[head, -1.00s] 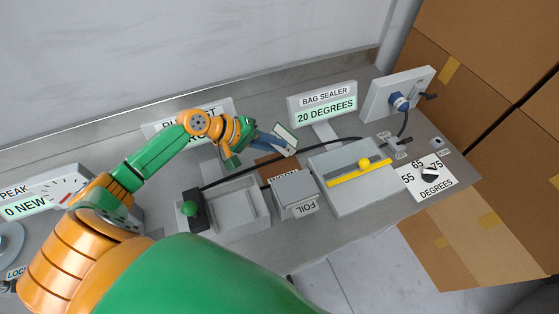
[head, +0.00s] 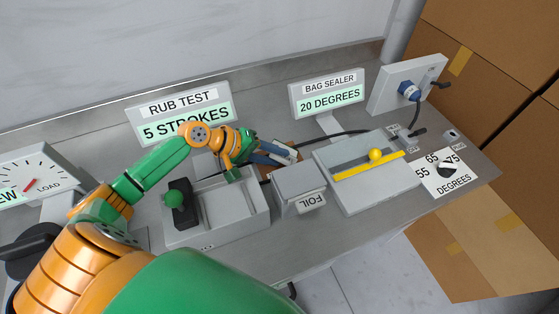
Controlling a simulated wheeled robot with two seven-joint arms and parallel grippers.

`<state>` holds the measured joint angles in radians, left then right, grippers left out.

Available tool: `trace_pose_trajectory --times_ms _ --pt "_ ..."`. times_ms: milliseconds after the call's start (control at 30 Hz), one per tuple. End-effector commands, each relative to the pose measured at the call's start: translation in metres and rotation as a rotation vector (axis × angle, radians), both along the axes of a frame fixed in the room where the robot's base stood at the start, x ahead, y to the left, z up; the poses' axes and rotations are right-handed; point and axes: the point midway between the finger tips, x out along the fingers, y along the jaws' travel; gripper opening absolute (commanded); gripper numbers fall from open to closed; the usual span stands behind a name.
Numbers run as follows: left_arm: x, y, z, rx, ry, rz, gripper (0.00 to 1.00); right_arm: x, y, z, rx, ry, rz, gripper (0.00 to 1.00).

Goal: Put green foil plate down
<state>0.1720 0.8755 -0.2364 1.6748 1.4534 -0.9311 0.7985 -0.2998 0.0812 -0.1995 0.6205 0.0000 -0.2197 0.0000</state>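My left gripper (head: 275,153) reaches in from the left with its blue fingers pointing right. It appears shut on a small pale plate with a dark edge (head: 285,149), seen tilted at the fingertips. The plate is low over a brown patch (head: 295,158) behind the foil box (head: 299,187). I cannot tell whether it touches the surface. Its green colour hardly shows, and the fingers hide part of it. My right gripper is not in view.
A grey tray with a green-knobbed block (head: 174,199) stands left of the foil box. The bag sealer bed with a yellow bar (head: 370,166) stands to the right. The rub test sign (head: 185,117) reads 5 strokes.

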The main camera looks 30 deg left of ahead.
Motion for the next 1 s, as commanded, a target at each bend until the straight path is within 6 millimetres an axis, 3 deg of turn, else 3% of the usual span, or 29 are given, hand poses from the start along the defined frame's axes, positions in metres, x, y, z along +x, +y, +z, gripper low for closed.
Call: trace_pose_trajectory --times_ms 200,633,1000 --pt "-0.001 0.002 0.003 -0.001 0.001 0.001 0.37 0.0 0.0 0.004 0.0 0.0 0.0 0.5" --pt "-0.037 0.04 0.052 0.0 0.004 0.001 0.37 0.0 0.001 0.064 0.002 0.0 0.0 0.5" --pt "-0.042 0.045 0.052 0.001 -0.001 -0.001 0.37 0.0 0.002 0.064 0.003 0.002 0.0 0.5"
